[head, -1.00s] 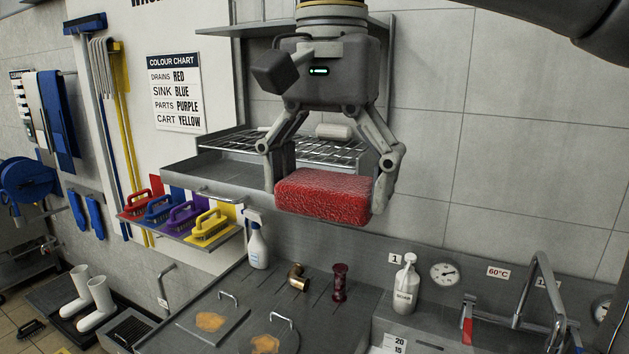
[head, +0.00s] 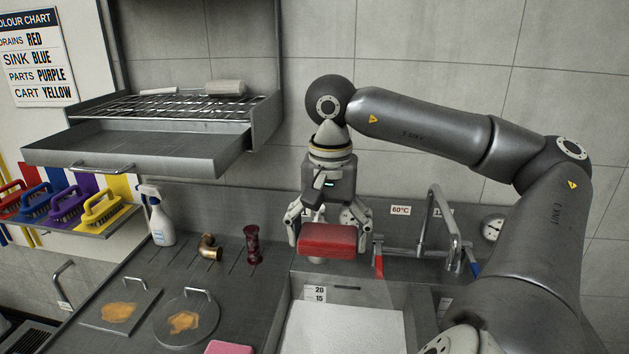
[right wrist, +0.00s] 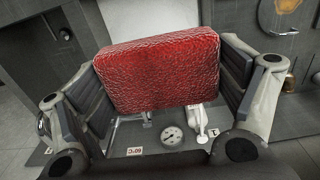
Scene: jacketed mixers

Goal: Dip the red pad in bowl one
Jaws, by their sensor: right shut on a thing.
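The red pad (head: 328,241) is a textured block, held level by my right gripper (head: 329,228), which is shut on its two ends. In the head view it hangs in front of the sink's back ledge, above the far end of a bowl (head: 283,325). That bowl has a pale white surface inside. A plate at the back, partly behind the gripper, seems to read 1. The right wrist view shows the pad (right wrist: 158,72) between both fingers, with the white bowl area (right wrist: 150,15) beyond it. My left gripper is not in view.
A tap (head: 445,225) with red and blue levers stands right of the pad. A spray bottle (head: 161,218), a brass elbow (head: 210,247) and a dark red fitting (head: 252,245) stand on the left counter. A shelf tray (head: 140,150) hangs at upper left.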

